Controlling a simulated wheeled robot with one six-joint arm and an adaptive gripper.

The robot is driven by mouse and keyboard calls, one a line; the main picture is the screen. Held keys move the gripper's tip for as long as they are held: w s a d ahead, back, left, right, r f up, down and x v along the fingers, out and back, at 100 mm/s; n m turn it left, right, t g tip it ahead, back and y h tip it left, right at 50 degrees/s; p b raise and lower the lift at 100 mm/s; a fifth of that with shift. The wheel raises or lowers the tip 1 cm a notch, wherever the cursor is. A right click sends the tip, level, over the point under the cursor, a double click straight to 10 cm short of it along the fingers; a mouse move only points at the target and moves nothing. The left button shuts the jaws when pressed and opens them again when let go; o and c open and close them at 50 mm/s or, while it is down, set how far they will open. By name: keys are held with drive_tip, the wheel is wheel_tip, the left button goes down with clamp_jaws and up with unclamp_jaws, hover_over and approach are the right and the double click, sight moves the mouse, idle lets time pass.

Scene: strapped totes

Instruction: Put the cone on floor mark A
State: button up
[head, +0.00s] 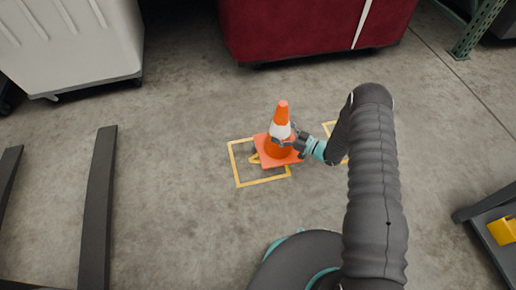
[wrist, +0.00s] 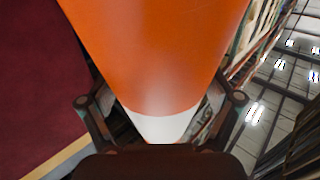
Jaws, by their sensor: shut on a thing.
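The orange cone (head: 282,112) with a white band stands upright in the head view, with its square orange base over the yellow-outlined floor mark (head: 238,172). Part of a yellow letter shows beside the base; the base hides the rest. The base reaches toward the upper right of the outline. My gripper (head: 289,139) is shut on the cone from the right, around its body near the white band. In the wrist view the cone (wrist: 160,60) fills the middle between the two fingers. Whether the base touches the floor I cannot tell.
A second yellow outline (head: 329,127) lies to the right, mostly behind my arm. A red tote (head: 300,30) and a white tote (head: 75,45) stand at the back. Dark forks (head: 98,205) lie at left. A dark cart with a yellow item (head: 502,230) is at right.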

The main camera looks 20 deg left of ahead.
sight(283, 155)
drive_tip(key=a+f, duration=0.1)
drive_tip(key=a, duration=0.2)
drive_tip(key=s+a+f, duration=0.1)
drive_tip(key=a+f, duration=0.1)
drive_tip(key=a, duration=0.1)
drive_tip(key=a+f, duration=0.2)
drive_tip(key=shift+s+a+f, duration=0.15)
drive_tip(key=shift+s+a, duration=0.2)
drive_tip(key=shift+a, duration=0.05)
drive_tip(key=shift+f, duration=2)
drive_tip(key=shift+f+b, duration=0.1)
drive_tip(key=shift+b, duration=0.2)
drive_tip(key=o, duration=1.3)
drive_tip(key=shift+d, duration=0.15)
drive_tip(key=v, duration=1.1)
drive_tip(key=shift+s+d, duration=0.2)
drive_tip(key=shift+d, duration=0.15)
